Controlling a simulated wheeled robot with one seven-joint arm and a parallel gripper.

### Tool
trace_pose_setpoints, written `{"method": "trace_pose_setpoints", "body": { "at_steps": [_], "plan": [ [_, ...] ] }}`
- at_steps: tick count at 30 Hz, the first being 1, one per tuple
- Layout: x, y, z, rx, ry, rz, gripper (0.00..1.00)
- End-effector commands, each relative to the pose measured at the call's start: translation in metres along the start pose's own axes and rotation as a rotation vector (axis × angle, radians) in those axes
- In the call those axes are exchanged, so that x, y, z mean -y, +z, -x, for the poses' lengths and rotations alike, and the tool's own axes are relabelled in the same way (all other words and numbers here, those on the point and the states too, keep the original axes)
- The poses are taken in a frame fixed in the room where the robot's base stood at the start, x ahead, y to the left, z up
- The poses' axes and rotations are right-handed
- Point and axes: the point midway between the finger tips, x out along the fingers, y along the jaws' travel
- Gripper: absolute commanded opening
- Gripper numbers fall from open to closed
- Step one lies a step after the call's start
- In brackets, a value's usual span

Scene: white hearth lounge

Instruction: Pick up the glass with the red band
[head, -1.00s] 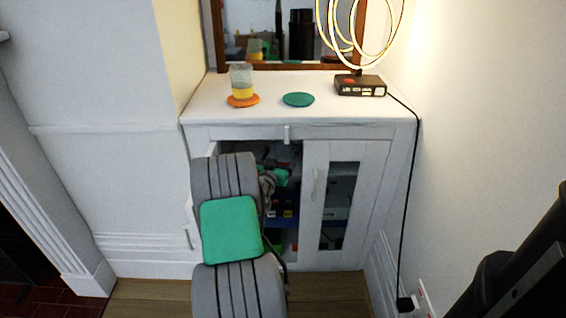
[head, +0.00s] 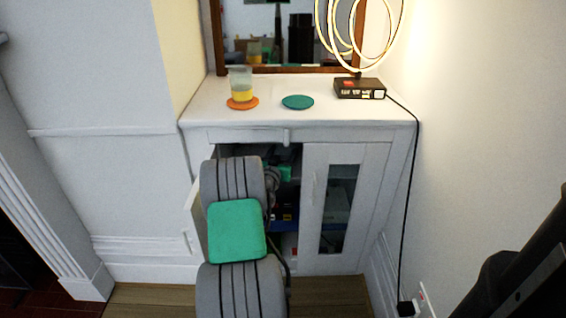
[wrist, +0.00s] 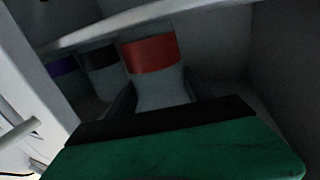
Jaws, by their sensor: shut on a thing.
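The glass with the red band (wrist: 151,54) stands out in the wrist view, inside the dim white cabinet. My gripper (wrist: 163,92) has its dark fingers on either side of the glass's clear part, below the red band, and is shut on it. The glass looks slightly tilted in this view. I cannot tell whether its base touches the shelf. In the head view my arm reaches through the cabinet's open left side, and the glass is hidden there.
A glass with a black band (wrist: 100,59) and one with a purple band (wrist: 62,67) stand left of it. A shelf edge (wrist: 150,16) runs above. On the cabinet top are a yellow-banded glass (head: 241,91) on an orange coaster, a teal coaster (head: 298,102) and a lamp (head: 359,88).

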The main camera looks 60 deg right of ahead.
Motion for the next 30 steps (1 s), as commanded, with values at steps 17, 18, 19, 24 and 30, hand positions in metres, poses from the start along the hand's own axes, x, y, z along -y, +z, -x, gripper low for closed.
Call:
{"method": "trace_pose_setpoints", "body": {
  "at_steps": [17,18,19,24,30],
  "plan": [
    [0.0,-0.001,0.0,-0.001,0.0,0.0,0.09],
    [0.0,-0.002,0.0,-0.002,0.0,0.0,0.09],
    [0.0,-0.003,0.0,-0.002,0.0,-0.001,0.09],
    [0.0,-0.017,0.0,-0.003,0.0,-0.001,0.09],
    [0.001,-0.036,0.005,-0.001,-0.001,0.0,0.09]
  ]
}}
